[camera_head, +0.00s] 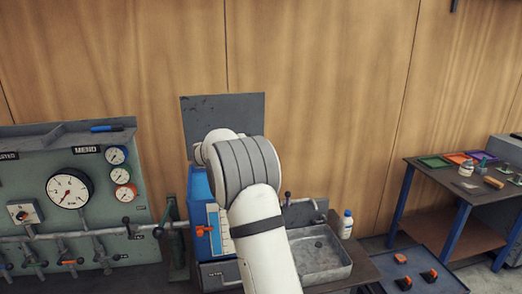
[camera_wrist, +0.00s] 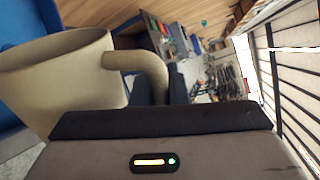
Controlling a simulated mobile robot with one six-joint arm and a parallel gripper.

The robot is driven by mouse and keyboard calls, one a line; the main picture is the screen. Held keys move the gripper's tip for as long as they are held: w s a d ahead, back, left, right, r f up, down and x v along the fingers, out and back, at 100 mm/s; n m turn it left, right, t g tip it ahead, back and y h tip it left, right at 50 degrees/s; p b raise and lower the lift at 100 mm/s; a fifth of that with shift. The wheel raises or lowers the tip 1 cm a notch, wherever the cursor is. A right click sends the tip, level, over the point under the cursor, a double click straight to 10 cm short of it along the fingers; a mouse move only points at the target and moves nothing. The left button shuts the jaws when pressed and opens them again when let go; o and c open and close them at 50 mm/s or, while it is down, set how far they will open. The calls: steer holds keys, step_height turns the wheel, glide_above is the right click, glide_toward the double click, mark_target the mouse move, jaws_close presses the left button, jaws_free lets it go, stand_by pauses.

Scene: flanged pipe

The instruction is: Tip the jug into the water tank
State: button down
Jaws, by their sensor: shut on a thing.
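The beige jug (camera_wrist: 70,75) fills the left of the wrist view, its rim toward the top of the picture. Its curved handle (camera_wrist: 150,62) reaches right to the dark fingers of my gripper (camera_wrist: 163,88), which are shut on it. I cannot see inside the jug or tell how far it is tilted. The blue water tank (camera_head: 199,187) stands left of the sink in the head view, partly behind my arm. A blue surface at the left edge of the wrist view, beside the jug, may be the tank. My gripper and the jug are hidden in the head view.
A dark panel (camera_head: 222,118) rises behind the tank. A metal sink (camera_head: 322,262) and white bottle (camera_head: 347,224) are to its right. A gauge panel (camera_head: 62,160) with valves and pipes stands at left. A workbench (camera_head: 465,180) with trays is at far right.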

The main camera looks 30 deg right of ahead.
stand_by(0.4)
steer(key=shift+r+m+b, duration=0.4)
steer(key=shift+r+b, duration=0.1)
steer(key=shift+b, duration=0.05)
step_height(320, 180, up, 12)
steer(key=m+t+h+b, duration=0.1)
steer(key=m+t+b, duration=0.1)
steer(key=m+b, duration=0.6)
steer(key=shift+m+t+h, duration=0.3)
steer(key=shift+m, duration=1.4)
steer(key=shift+f, duration=0.15)
